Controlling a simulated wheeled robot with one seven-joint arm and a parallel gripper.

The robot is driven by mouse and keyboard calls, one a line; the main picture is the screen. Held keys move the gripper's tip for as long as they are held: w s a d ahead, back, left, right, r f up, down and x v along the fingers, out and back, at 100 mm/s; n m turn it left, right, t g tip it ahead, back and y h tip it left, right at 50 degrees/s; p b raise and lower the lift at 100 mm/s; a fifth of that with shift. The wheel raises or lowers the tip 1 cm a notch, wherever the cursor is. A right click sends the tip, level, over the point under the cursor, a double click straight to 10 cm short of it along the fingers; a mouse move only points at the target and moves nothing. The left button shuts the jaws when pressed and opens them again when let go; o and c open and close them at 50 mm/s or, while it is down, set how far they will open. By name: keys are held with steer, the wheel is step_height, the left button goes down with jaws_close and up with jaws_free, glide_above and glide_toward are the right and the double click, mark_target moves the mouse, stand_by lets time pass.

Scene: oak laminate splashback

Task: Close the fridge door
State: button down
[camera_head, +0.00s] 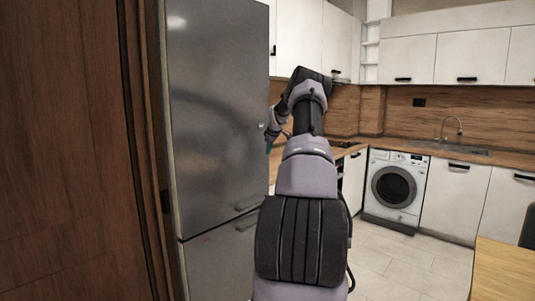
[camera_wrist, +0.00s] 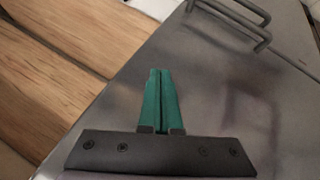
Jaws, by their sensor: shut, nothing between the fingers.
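The grey metal fridge (camera_head: 210,115) stands at the left in the head view, with its upper door facing me and a lower door (camera_head: 220,268) beneath it. The upper door looks flush or nearly so; I cannot tell whether a small gap remains. My gripper (camera_wrist: 160,72) is shut and empty, its green fingers over or against the grey door surface (camera_wrist: 225,100) in the wrist view; contact is unclear. In the head view only a bit of green shows by the door's right edge, the rest being hidden. The fridge handles (camera_wrist: 235,14) show at the top of the wrist view.
A brown wooden panel (camera_head: 60,150) fills the far left. A washing machine (camera_head: 396,188) and white cabinets (camera_head: 453,198) stand at the back right. A wooden table corner (camera_head: 505,270) is at the lower right. Tiled floor (camera_head: 400,265) between is clear.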

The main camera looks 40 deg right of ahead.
steer(key=s+d+r, duration=0.3)
steer(key=d+r, duration=0.1)
steer(key=r, duration=0.2)
steer(key=shift+s+r, duration=0.2)
steer(key=shift+s, duration=0.1)
steer(key=a+r, duration=0.8)
steer(key=a, duration=0.6)
steer(key=s+a+r+m, duration=0.1)
steer(key=s+a+r, duration=0.2)
steer(key=a, duration=0.3)
steer(key=s+a+r+m+y, duration=0.1)
steer(key=s+a+r, duration=0.25)
steer(key=a, duration=0.35)
steer(key=s+a+r+m, duration=0.1)
steer(key=s+a+r, duration=0.1)
steer(key=s+a, duration=0.3)
steer(key=s+a+r+m+y, duration=0.1)
steer(key=s+a+m, duration=0.1)
steer(key=s+a, duration=0.8)
steer(key=s+a+m+y, duration=0.1)
steer(key=s+a+m, duration=0.1)
steer(key=s+a, duration=0.8)
steer(key=s+a+f+m+y, duration=0.1)
steer(key=s+f, duration=0.4)
steer(key=s, duration=0.9)
steer(key=shift+m, duration=0.9)
